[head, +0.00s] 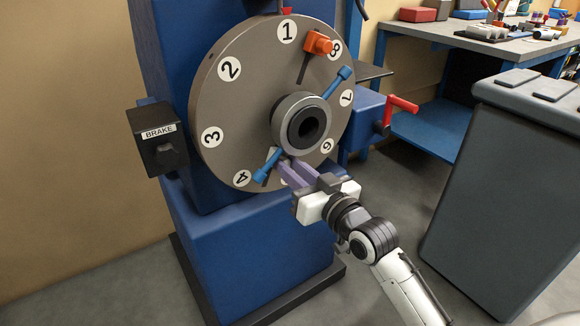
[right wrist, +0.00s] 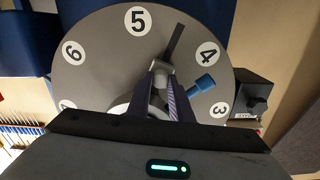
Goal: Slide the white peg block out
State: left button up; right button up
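The white peg block (right wrist: 160,72) looks pale grey and sits on the big numbered grey disc (head: 235,110), between labels 5 and 4. In the right wrist view it lies between the purple fingertips of my right gripper (right wrist: 163,88), which appear to touch both its sides. A dark slot (right wrist: 175,42) runs outward from it toward the rim. In the head view my right gripper (head: 282,161) reaches the disc below the hub, and its fingers mostly hide the block. My left gripper is not in view.
Blue clamps (head: 267,166) (head: 338,80) and an orange block (head: 318,43) stick out from the disc. The dark hub (head: 302,122) protrudes above my right fingers. A brake box (head: 157,140) stands left; a red crank (head: 402,107) and a grey cabinet (head: 490,190) are right.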

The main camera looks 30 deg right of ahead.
grip_shut()
jog(key=shift+f, duration=0.1)
notch_tip(320, 180, down, 6)
jog(key=a, duration=0.2)
jog(key=shift+s+a, duration=0.15)
jog(key=shift+a, duration=0.1)
jog(key=shift+o, duration=2.4)
grip_release()
